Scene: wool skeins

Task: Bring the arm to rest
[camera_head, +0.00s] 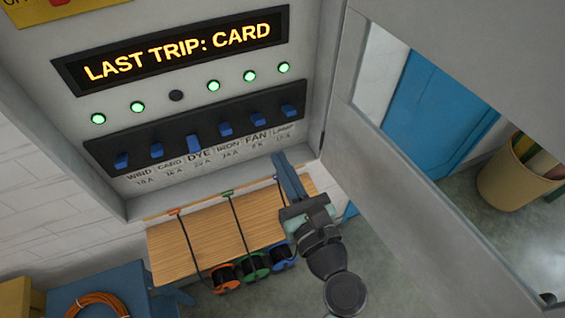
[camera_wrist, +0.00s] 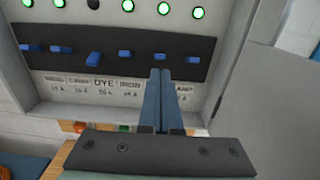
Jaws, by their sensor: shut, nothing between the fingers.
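My gripper (camera_head: 280,160) is shut and empty, its blue-grey fingers together. In the head view it is in front of the lower right of an electrical panel, below the row of blue switches. In the wrist view its fingers (camera_wrist: 160,78) point up at the panel and cover part of the label row between IRON and LAMP. I cannot tell whether the tips touch the panel. The DYE switch (camera_head: 194,143) sits differently from its neighbours, and the lamp above it (camera_head: 176,95) is dark. The other lamps are green. The display (camera_head: 178,50) reads "LAST TRIP: CARD".
An open panel door (camera_head: 430,165) stands close on the right. Below are a wooden shelf (camera_head: 215,240) and cable reels with red, green and blue parts (camera_head: 255,264). A blue stand (camera_head: 95,285) with an orange coil is at lower left. A yellow bin (camera_head: 520,172) is beyond the door.

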